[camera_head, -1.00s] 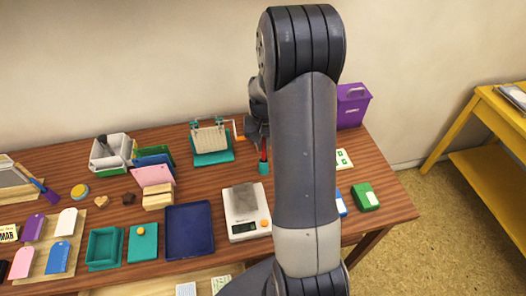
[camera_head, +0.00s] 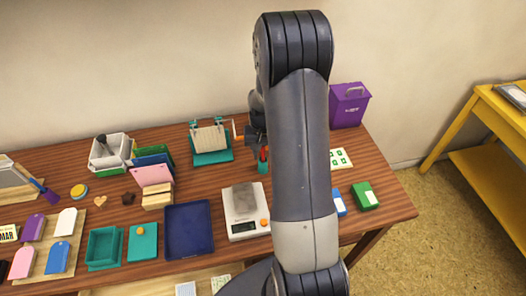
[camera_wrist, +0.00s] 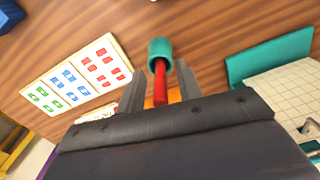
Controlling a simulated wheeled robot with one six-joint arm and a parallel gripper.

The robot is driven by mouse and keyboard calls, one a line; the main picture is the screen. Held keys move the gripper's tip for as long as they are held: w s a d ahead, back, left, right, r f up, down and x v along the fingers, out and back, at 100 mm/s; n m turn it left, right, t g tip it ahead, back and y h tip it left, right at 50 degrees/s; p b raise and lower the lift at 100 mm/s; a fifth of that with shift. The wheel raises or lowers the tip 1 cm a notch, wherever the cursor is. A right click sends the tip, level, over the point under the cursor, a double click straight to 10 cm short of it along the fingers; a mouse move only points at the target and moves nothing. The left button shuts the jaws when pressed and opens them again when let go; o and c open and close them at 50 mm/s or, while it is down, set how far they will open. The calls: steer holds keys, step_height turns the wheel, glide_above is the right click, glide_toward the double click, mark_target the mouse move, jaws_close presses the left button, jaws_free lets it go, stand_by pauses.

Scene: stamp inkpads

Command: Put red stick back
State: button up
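The red stick (camera_wrist: 160,86) stands in a small teal cup (camera_wrist: 160,52), its upper part rising toward my wrist camera. In the head view the teal cup (camera_head: 263,168) is on the wooden table, with a little of the red stick (camera_head: 262,155) showing above it. My gripper (camera_wrist: 159,82) has its two dark fingers apart, one on each side of the stick, with gaps visible between stick and fingers. The stick's top end is partly hidden by the gripper body. In the head view my arm hides much of the gripper.
A card with red, blue and green prints (camera_wrist: 78,75) lies beside the cup. A teal-based rack (camera_head: 211,142) with an orange handle stands to the left. A scale (camera_head: 243,222) is in front, a purple box (camera_head: 348,105) behind right. Blue and green pads (camera_head: 365,196) lie right.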

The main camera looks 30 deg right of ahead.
step_height(320, 180, up, 12)
steer(key=shift+r, duration=0.2)
stand_by(0.5)
stand_by(0.5)
